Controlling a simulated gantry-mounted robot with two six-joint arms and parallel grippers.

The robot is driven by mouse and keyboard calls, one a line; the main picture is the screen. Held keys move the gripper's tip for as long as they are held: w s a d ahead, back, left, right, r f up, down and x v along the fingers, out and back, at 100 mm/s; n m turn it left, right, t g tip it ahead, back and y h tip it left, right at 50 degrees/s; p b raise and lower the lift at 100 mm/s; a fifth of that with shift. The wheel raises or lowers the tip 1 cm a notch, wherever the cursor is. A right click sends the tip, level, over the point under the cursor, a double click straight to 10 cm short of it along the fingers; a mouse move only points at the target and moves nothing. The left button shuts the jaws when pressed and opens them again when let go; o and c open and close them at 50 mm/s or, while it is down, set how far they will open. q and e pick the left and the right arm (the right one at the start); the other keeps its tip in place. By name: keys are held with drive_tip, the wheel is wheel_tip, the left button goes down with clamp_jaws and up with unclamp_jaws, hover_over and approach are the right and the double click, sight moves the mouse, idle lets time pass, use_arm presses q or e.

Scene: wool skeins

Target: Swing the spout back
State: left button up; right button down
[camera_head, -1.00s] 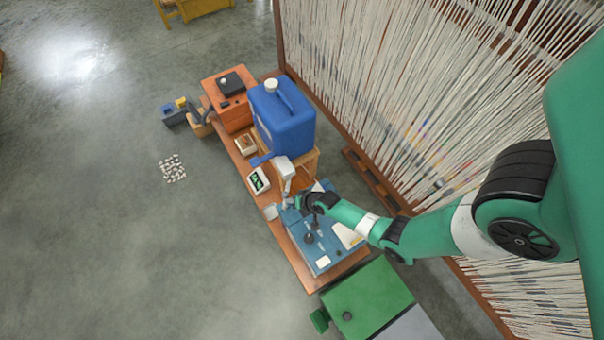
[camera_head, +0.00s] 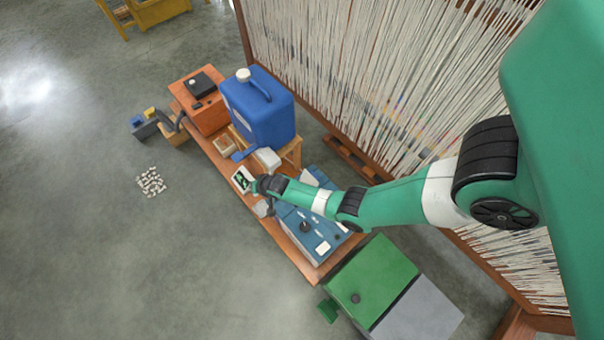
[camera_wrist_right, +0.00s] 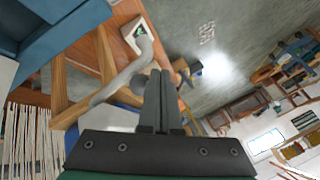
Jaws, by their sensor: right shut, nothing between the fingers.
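In the right wrist view a grey curved spout (camera_wrist_right: 122,80) runs from the lower left up to a bend just left of my fingers. My right gripper (camera_wrist_right: 161,76) is shut and empty right beside the spout's bend; I cannot tell if they touch. In the head view my right gripper (camera_head: 259,187) is over the bench, near a white block (camera_head: 267,160) below the blue canister (camera_head: 259,108). There the arm and gripper hide most of the spout. My left gripper is not in view.
A small display (camera_head: 243,179) stands on the orange bench (camera_head: 222,160) close to the gripper. A blue case (camera_head: 318,235) and a green box (camera_head: 372,275) lie toward the front. The white yarn wall (camera_head: 365,90) rises behind. Floor left of the bench is mostly clear.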

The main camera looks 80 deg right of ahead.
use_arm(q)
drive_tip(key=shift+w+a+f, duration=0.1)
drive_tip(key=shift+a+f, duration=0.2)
use_arm(e)
drive_tip(key=shift+w+d+m, duration=0.15)
drive_tip(key=shift+w+m, duration=0.2)
drive_tip(key=shift+m, duration=0.05)
idle(1.0)
use_arm(q)
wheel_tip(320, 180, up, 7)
drive_tip(key=p, duration=0.6)
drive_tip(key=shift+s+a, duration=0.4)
use_arm(e)
drive_tip(key=s+a+r, duration=0.3)
drive_tip(key=a+r, duration=0.5)
drive_tip(key=shift+s+a, duration=0.2)
drive_tip(key=shift+a, duration=0.2)
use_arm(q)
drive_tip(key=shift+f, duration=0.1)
